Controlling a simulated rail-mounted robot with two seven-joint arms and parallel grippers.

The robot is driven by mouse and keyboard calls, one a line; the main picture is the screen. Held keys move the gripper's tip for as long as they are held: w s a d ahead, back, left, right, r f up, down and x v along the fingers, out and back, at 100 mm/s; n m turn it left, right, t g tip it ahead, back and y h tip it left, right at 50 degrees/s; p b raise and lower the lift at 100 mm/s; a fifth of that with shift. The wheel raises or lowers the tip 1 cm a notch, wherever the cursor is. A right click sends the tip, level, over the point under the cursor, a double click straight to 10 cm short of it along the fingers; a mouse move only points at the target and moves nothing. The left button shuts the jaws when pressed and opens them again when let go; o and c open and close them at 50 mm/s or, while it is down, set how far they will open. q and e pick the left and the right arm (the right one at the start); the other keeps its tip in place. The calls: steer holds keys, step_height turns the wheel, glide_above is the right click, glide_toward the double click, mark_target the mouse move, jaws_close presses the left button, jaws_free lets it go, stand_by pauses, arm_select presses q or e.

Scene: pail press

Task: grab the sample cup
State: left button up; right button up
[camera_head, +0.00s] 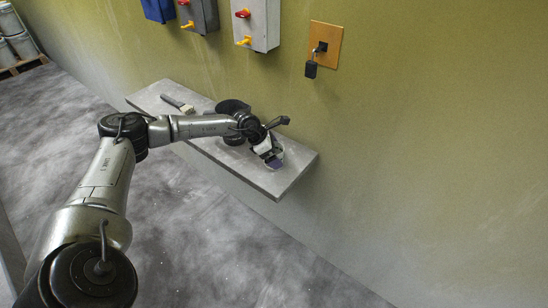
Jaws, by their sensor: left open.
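My left gripper (275,161) reaches in over the right part of the grey wall shelf (292,179), fingers pointing down, and is open. A small pale, rounded thing (281,153) shows at its fingers and looks like the sample cup. The gripper hides most of it, and I cannot tell whether the fingers are around it or beside it. My right gripper is not in view.
A brush (178,104) lies on the shelf's left part. A dark round object (232,106) stands behind my left forearm, partly hidden. The shelf's right end is clear.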

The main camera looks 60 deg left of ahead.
arm_select(q)
steer(key=c, duration=0.9)
steer(key=shift+r, duration=0.15)
